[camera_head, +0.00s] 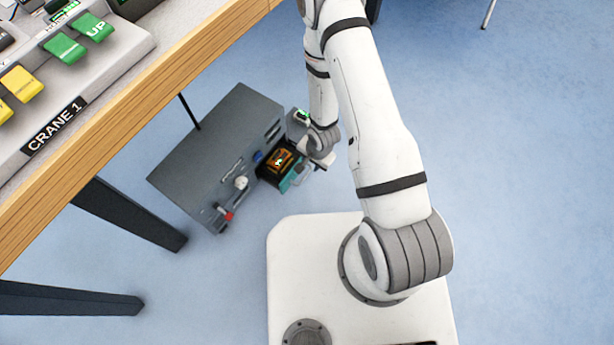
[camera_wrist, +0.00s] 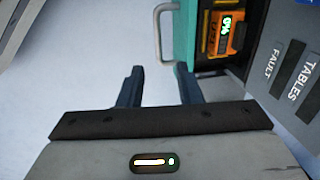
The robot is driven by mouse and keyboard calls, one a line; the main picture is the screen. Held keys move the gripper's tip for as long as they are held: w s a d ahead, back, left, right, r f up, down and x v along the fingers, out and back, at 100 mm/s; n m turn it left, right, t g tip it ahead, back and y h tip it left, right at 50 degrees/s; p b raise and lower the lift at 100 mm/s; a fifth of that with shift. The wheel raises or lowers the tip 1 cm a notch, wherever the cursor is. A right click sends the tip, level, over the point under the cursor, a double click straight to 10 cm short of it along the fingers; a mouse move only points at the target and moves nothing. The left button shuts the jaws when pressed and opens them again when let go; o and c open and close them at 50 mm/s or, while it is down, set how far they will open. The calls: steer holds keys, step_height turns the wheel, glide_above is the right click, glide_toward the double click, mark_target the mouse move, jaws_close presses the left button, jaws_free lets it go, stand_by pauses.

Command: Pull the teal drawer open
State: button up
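The teal drawer (camera_head: 291,180) stands partly out of the dark grey cabinet (camera_head: 220,150), and its inside shows. Its teal front also shows at the top of the wrist view (camera_wrist: 184,32), with a pale bar handle (camera_wrist: 158,32) on its left side. An orange device with a lit green display (camera_wrist: 226,35) lies in the drawer. My gripper (camera_wrist: 159,70) is open, its two dark fingers spread with nothing clamped between them. The handle's near end lies close to the gap between the fingertips. In the head view my wrist partly hides the drawer front and handle.
Labelled panels reading TABLES and FAULT (camera_wrist: 291,75) are beside the drawer in the wrist view. A wood-edged table (camera_head: 130,110) with a crane control panel (camera_head: 75,75) stands at left, its dark legs below. Blue floor (camera_head: 520,150) at right is clear.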

mark_target(306, 174)
steer(key=f+b, duration=0.1)
steer(key=f, duration=0.1)
steer(key=a+f+b, duration=0.1)
steer(key=f, duration=0.2)
steer(key=f+b, duration=0.1)
steer(key=f, duration=0.2)
steer(key=shift+w+a+f, duration=0.15)
steer(key=shift+w+f, duration=0.1)
steer(key=shift+c, duration=0.5)
jaws_close()
